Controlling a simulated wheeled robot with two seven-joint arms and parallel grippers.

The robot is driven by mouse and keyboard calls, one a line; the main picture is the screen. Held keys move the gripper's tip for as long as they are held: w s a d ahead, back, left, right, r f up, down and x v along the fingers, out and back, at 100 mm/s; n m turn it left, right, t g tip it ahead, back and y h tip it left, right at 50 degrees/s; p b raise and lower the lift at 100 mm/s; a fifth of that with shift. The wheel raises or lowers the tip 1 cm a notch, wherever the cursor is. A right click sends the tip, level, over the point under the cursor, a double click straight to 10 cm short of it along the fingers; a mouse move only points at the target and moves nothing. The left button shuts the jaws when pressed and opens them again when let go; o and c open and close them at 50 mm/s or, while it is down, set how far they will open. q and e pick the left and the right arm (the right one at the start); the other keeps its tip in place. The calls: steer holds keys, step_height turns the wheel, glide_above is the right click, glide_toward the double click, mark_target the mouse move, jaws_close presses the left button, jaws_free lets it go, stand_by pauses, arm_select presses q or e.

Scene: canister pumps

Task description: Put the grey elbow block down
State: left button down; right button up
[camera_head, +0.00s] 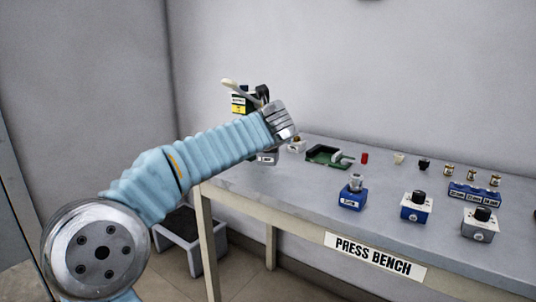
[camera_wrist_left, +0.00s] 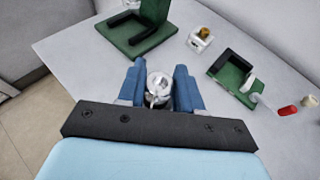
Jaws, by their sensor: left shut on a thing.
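My left arm comes in from the left in the head view, and its wrist and forearm hide most of the gripper there. In the wrist view my left gripper (camera_wrist_left: 160,72) has its blue fingers shut on the shiny metal upper part of the grey elbow block (camera_wrist_left: 158,88). The fingers and mount hide the rest of it. In the head view the grey labelled body of the grey elbow block (camera_head: 267,158) shows just under my forearm, over the left end of the bench (camera_head: 240,184). I cannot tell whether it touches the bench top.
A blue block (camera_head: 352,200) and other pump blocks stand to the right. Bare bench lies between the fixture and the blue block.

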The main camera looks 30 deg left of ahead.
arm_select(q)
steer(key=shift+w+a+f, duration=0.15)
steer(key=shift+w+f, duration=0.25)
steer(key=shift+f, duration=0.05)
steer(key=shift+w+a+f+b, duration=0.1)
steer(key=shift+f+b, duration=0.2)
steer(key=shift+f, duration=0.6)
steer(key=shift+w+a+f+b, duration=0.1)
steer(key=shift+f+b, duration=0.15)
steer(key=shift+f, duration=0.65)
steer(key=shift+f, duration=0.15)
steer(key=c, duration=0.8)
jaws_free()
steer(key=shift+o, duration=0.2)
steer(key=shift+s+d+r, duration=0.1)
steer(key=shift+d+r, duration=0.05)
steer(key=shift+r, duration=0.1)
steer(key=v, duration=1.1)
steer(key=shift+s+d, duration=0.2)
steer(key=shift+s, duration=0.1)
